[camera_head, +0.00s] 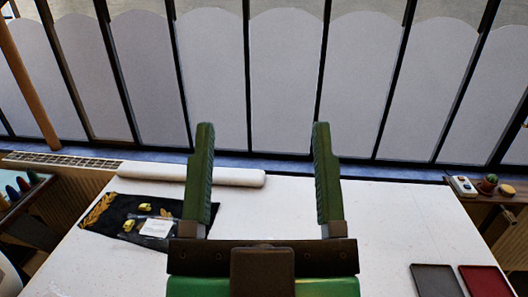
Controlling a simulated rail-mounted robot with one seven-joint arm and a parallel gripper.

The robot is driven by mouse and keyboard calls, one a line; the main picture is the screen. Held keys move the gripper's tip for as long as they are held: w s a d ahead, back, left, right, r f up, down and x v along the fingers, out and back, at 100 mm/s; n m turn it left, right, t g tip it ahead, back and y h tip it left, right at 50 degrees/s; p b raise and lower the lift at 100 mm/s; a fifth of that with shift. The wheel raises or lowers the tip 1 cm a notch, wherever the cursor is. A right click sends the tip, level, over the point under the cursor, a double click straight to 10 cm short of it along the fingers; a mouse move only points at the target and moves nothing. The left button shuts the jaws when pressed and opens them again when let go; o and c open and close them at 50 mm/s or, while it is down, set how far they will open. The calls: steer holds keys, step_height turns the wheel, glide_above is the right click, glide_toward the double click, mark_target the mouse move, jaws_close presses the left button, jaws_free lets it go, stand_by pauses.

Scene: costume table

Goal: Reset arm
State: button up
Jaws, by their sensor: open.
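My gripper (263,180) is in the middle of the head view. Its two green fingers stand upright and wide apart. It is open, with nothing between the fingers. It appears above the white table (385,215), and its dark base hides part of the tabletop.
A black cloth (98,223) with gold trim, small yellow items and a clear packet (155,228) lies at the left. A white roll (190,174) lies behind it. A grey tray (436,281) and a red tray (485,281) sit front right. The table right of centre is clear.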

step_height(320, 180, up, 22)
steer(key=p, duration=2.2)
steer(key=shift+w, duration=0.1)
